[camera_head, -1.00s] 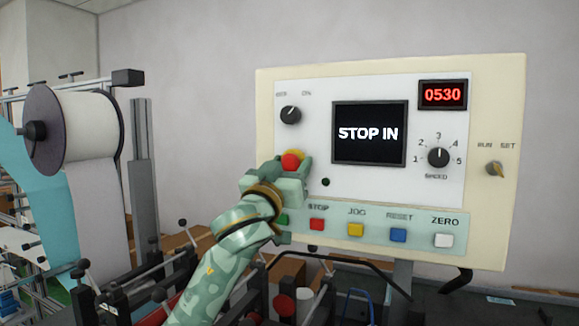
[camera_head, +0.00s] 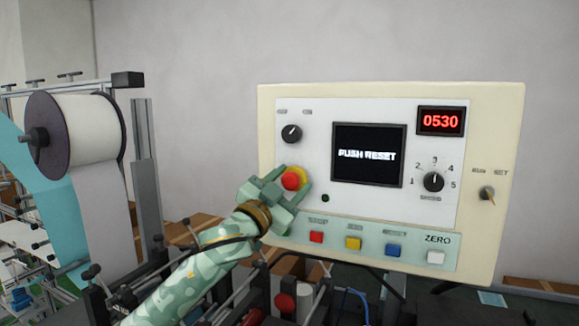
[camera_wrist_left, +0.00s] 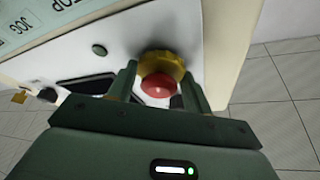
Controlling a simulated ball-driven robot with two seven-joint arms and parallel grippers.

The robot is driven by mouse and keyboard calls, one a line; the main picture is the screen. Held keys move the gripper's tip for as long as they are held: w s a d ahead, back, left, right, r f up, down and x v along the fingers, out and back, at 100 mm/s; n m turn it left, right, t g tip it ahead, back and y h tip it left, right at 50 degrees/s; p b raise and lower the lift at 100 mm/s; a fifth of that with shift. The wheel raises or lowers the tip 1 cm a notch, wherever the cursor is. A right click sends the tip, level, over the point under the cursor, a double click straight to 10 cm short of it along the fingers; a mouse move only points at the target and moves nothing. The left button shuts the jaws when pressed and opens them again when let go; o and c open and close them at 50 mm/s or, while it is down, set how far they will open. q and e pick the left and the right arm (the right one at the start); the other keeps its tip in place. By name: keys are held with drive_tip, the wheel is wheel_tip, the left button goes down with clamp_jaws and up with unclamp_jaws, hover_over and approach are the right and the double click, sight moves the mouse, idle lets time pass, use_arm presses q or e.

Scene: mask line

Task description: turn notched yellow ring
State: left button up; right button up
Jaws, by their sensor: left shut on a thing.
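The yellow ring (camera_head: 304,177) sits around a red mushroom button (camera_head: 291,181) at the left of the control panel's white face. In the left wrist view the ring (camera_wrist_left: 163,61) shows behind the red button (camera_wrist_left: 158,86). My left gripper (camera_head: 289,183) is at the ring, with one finger on each side, and is shut on it. My right gripper is in neither view.
The panel screen (camera_head: 367,168) reads PUSH RESET and the red display (camera_head: 440,121) reads 0530. Below are a red button (camera_head: 316,237), a yellow button (camera_head: 353,243), a blue button (camera_head: 393,249) and a white button (camera_head: 436,257). A large roll (camera_head: 85,135) stands left.

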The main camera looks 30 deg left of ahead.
use_arm(q)
drive_tip(key=shift+m+g+h+p, duration=0.5)
drive_tip(key=shift+m+h+p, duration=0.2)
drive_tip(key=shift+m+p, duration=1.1)
